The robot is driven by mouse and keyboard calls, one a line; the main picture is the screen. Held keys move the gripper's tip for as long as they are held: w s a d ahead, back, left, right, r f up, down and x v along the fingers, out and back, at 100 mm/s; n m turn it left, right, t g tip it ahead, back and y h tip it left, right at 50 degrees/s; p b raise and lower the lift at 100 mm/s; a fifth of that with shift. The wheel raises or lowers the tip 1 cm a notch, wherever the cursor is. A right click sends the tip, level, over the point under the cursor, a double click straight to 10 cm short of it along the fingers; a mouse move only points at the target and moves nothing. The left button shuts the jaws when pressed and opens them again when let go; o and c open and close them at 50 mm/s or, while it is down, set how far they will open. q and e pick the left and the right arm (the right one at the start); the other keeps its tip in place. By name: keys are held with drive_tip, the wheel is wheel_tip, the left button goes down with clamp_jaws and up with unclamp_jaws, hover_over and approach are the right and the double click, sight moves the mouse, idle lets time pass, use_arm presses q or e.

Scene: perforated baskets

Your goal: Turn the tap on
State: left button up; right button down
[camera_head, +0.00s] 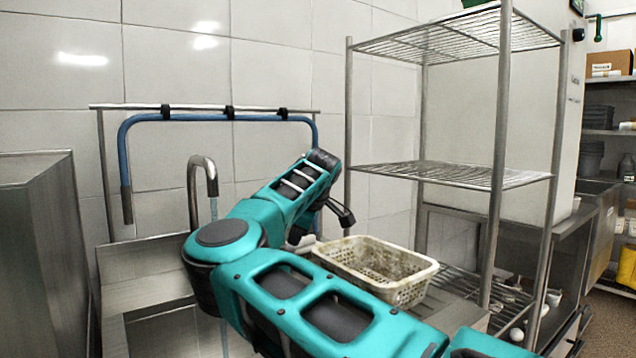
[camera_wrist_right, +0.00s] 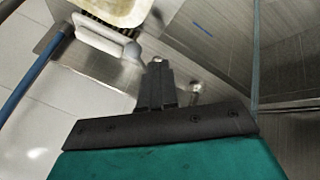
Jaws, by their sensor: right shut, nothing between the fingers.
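The tap (camera_head: 203,178) is a curved metal spout over the sink at the left of the head view. A thin bluish stream (camera_head: 214,210) runs down from its mouth and shows again below my arm. A thin pale line, likely this stream, crosses the right of the wrist view (camera_wrist_right: 256,55). My right arm covers the tap's base. My right gripper (camera_wrist_right: 157,68) is shut and empty. In the wrist view, a small metal knob (camera_wrist_right: 196,88) sits just right of its fingers; I cannot tell whether they touch. My left gripper is out of view.
A dirty white perforated basket (camera_head: 375,268) stands on the counter right of my arm. A white-headed tool (camera_wrist_right: 105,38) lies beside it. A blue hose (camera_head: 215,117) hangs from a wall rail. A wire shelf rack (camera_head: 455,175) stands at the right.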

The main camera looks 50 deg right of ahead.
drive_tip(key=d+p+v, duration=0.1)
drive_tip(key=v, duration=1.4)
drive_tip(key=shift+p, duration=0.3)
